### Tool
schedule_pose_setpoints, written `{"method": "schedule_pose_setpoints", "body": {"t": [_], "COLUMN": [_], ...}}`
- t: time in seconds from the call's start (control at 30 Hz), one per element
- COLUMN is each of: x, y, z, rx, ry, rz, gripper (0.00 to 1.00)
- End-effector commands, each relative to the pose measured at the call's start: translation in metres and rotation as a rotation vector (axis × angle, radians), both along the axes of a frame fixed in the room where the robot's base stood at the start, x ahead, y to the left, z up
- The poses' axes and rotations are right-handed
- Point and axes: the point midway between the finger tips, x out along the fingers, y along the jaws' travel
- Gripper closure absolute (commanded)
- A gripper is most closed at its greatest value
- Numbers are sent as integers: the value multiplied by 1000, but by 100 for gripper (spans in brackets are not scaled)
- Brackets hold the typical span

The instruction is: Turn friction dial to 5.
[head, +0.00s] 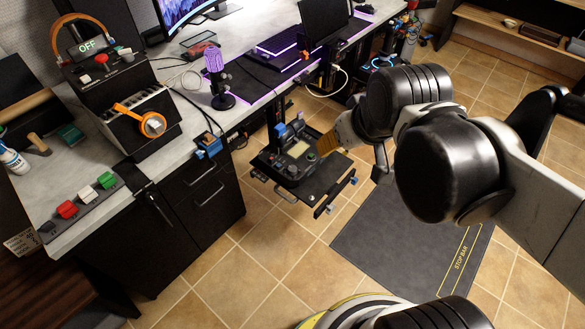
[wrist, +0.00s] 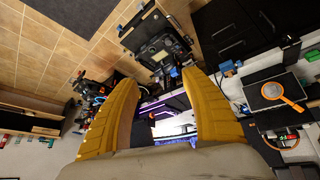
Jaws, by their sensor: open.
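A black control unit (head: 283,166) with a small pale screen and several knobs sits on a dark tray mounted at the side of the desk. It also shows in the wrist view (wrist: 160,48) at the top middle. The friction dial and its number marks are too small to pick out. In the head view my gripper (head: 325,146) is at the right side of the unit, partly hidden by my arm. In the wrist view its two yellow fingers (wrist: 164,90) are wide apart with nothing between them. I cannot tell whether a finger touches the unit.
Black drawers (head: 205,190) stand left of the tray. A dark floor mat (head: 400,230) lies on open tiled floor to the right.

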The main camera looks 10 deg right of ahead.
Motion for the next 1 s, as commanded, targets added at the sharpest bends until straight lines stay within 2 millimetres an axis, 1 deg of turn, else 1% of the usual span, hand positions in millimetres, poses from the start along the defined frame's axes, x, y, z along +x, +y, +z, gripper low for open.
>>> {"method": "schedule_pose_setpoints", "body": {"t": [0.03,0.1,0.23,0.37,0.4,0.47,0.5,0.57,0.6,0.67,0.7,0.77,0.8,0.87,0.9,1.0], "x": [19,43,88,133,147,167,179,197,209,224,234,246,253,262,266,272], "y": [2,4,8,13,15,17,19,22,24,27,29,32,34,36,38,41], "z": [5,6,-2,-22,-31,-46,-58,-77,-92,-115,-132,-158,-177,-206,-224,-264], "rx": [-24,-61,-122,-177,-192,-213,-226,-245,-257,-272,-281,-295,-302,-311,-317,-325], "ry": [22,59,125,190,208,237,256,284,302,329,346,371,389,411,425,454], "rz": [43,111,239,373,415,479,520,585,628,693,738,805,849,914,954,1042], "gripper": [45,45,45,45,45,45,45,45,45,45,45,45,45,45,45,45]}}
